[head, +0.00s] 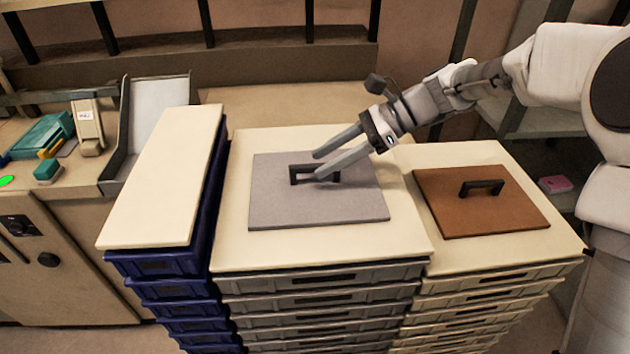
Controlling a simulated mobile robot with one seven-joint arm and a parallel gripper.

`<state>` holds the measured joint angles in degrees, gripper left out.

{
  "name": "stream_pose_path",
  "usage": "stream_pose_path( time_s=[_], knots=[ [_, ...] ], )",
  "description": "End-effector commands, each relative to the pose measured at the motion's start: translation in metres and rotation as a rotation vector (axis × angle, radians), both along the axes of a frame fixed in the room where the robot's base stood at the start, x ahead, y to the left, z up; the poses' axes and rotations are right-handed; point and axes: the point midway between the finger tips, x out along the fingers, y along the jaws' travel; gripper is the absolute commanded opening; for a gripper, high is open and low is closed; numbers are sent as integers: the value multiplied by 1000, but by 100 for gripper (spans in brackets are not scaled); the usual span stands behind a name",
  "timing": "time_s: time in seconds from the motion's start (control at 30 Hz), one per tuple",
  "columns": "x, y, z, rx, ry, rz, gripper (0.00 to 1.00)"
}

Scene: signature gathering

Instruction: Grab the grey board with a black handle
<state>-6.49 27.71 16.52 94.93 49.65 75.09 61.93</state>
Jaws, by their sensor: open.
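The grey board (285,213) lies flat on the cream top of the middle stack of grey crates. Its black handle (297,174) stands up near the board's middle. My gripper (316,166) is open and reaches in from the upper right.
A brown board (470,215) with a black handle (482,186) lies on the right stack (520,255). The left blue stack's cream top (160,190) is bare. Behind stands a counter with a grey tray (150,125) and a teal box (42,135).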

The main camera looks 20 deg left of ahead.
Motion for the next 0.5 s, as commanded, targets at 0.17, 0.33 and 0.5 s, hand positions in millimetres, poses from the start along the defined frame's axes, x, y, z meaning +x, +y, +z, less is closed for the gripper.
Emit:
stream_pose_path(
  time_s=[0.17,0.33,0.5],
  knots=[
    [-11,18,-14,-1,1,2,52],
    [-12,21,-17,0,0,1,52],
    [-12,21,-17,0,0,1,45]
  ],
)
